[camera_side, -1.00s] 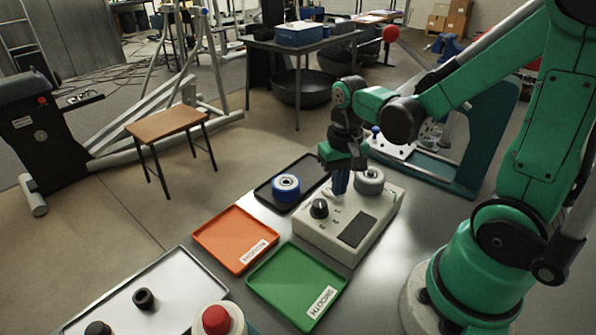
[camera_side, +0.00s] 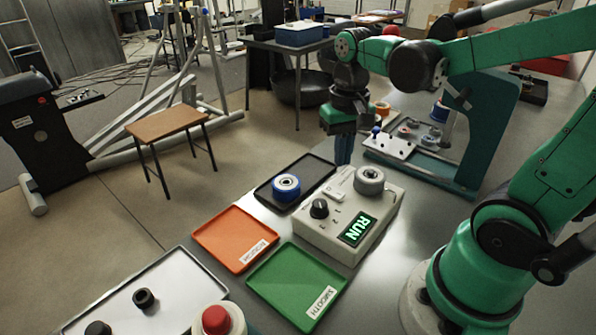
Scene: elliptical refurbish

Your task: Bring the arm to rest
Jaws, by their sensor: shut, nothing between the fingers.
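My gripper (camera_side: 343,158) points straight down with its fingers together and nothing between them. It is in the air behind the cream control box (camera_side: 325,243), near the far end of the black tray (camera_side: 308,172). The box carries a dark knob (camera_side: 319,208), a grey round part (camera_side: 369,179) and a display (camera_side: 357,230) lit green with "RUN". My arm reaches in from the right, bent high over the table.
A blue wheel (camera_side: 286,187) sits in the black tray. An orange tray (camera_side: 234,238) and a green tray (camera_side: 296,287) lie in front, both empty. A red button (camera_side: 215,319) stands at the front. A teal frame with a white plate (camera_side: 388,145) stands behind right.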

